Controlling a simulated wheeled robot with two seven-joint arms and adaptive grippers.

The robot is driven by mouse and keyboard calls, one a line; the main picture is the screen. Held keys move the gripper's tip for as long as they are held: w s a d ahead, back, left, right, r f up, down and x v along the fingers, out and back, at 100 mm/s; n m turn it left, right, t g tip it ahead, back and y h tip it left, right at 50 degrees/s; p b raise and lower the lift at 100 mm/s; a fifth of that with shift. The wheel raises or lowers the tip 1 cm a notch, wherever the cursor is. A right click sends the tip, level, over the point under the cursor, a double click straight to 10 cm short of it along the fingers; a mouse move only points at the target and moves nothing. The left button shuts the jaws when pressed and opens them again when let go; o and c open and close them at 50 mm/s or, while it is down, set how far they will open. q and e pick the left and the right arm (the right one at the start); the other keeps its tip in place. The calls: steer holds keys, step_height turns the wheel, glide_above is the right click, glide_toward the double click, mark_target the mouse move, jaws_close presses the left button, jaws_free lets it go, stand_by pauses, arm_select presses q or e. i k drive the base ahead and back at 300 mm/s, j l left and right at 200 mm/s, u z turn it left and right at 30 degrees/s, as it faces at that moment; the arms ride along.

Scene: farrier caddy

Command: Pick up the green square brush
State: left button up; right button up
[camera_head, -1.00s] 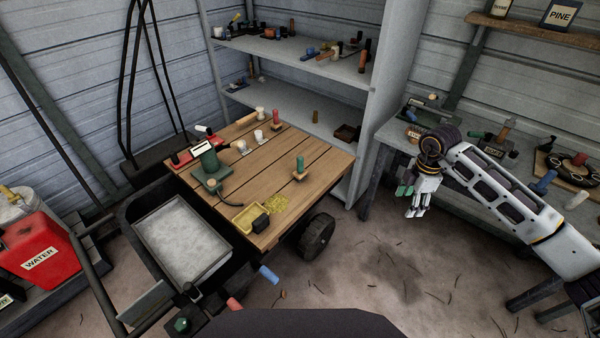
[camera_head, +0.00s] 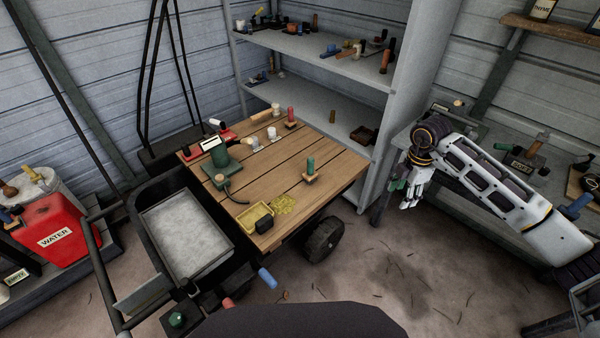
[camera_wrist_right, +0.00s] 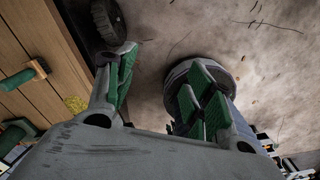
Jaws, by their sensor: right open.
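The green square brush (camera_head: 310,168) stands on the wooden cart top, right of its middle. It has an upright green handle on a small, pale, square base. It seems to show in the right wrist view too, at the left edge, as a green handle on a wooden block (camera_wrist_right: 22,78). My right gripper (camera_head: 409,194) hangs in the air to the right of the cart, apart from the brush, fingers pointing down. In the wrist view the green-padded fingers (camera_wrist_right: 160,85) are spread, with bare floor between them. My left gripper is not in view.
The cart top (camera_head: 262,190) also carries a red-handled tool (camera_head: 291,117), a green device (camera_head: 221,165), white cups and a yellow tray (camera_head: 255,218). Grey shelves (camera_head: 335,68) stand behind. A grey bench (camera_head: 490,165) is beside my right arm. Floor lies open between cart and bench.

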mark_target(310, 175)
steer(key=i+l+u, duration=0.15)
steer(key=l+u, duration=0.3)
steer(key=i+l+u, duration=0.1)
steer(key=l+u, duration=0.85)
steer(key=k+l+u, duration=0.1)
steer(key=l+u, duration=0.35)
steer(key=l, duration=0.15)
